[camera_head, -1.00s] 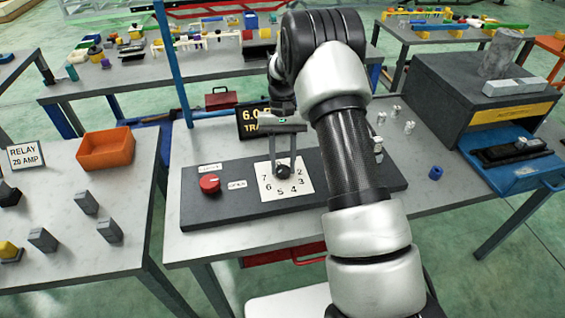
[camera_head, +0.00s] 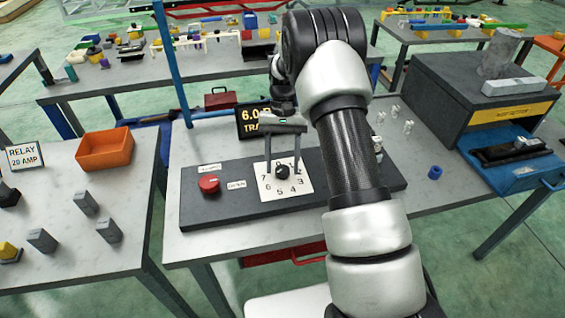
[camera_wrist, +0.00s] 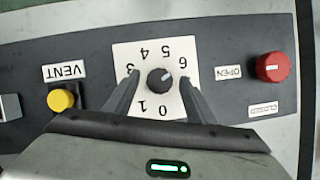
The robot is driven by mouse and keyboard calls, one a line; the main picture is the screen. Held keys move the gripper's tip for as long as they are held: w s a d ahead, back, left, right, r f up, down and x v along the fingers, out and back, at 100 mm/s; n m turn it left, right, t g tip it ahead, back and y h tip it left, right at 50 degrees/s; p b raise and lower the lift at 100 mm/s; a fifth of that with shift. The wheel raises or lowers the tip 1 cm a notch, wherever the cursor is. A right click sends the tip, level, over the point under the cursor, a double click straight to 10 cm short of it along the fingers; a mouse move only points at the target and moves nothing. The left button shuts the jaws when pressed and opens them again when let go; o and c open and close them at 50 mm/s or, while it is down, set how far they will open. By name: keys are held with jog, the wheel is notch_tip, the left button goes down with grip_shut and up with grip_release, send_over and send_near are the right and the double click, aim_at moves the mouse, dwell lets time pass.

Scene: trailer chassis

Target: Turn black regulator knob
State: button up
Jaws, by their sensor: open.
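The black regulator knob (camera_head: 282,172) sits at the middle of a white numbered dial plate (camera_head: 270,192) on a dark panel. It shows whole in the wrist view (camera_wrist: 160,81), with a light pointer mark aimed up and right, roughly toward the 6. My gripper (camera_head: 283,169) is open, its two fingers pointing down at the plate. In the wrist view (camera_wrist: 160,87) the fingers stand on either side of the knob with a clear gap to it. They hide the 2 and the 7 there. How high the fingertips are above the plate is hard to tell.
A red knob (camera_wrist: 272,67) with OPEN and CLOSED labels is on the same panel (camera_head: 215,218). A yellow button (camera_wrist: 61,100) by a VENT label is on the knob's other side. A black sign (camera_head: 252,122) stands behind the panel. My arm hides the panel's right part.

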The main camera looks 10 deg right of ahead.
jog(key=v, duration=1.7)
jog(key=shift+w+r+p, duration=0.15)
jog(key=shift+p, duration=0.3)
jog(key=s+a+r+n+t+p, duration=0.1)
jog(key=s+r+t, duration=0.4)
jog(key=s+r, duration=0.95)
jog(key=s+f+n+t+h, duration=0.1)
jog(key=s+t, duration=0.3)
jog(key=s, duration=1.3)
jog(key=shift+s+a+f+n+t+p, duration=0.2)
jog(key=shift+s+a+n+t+p, duration=0.2)
jog(key=shift+n+p, duration=0.1)
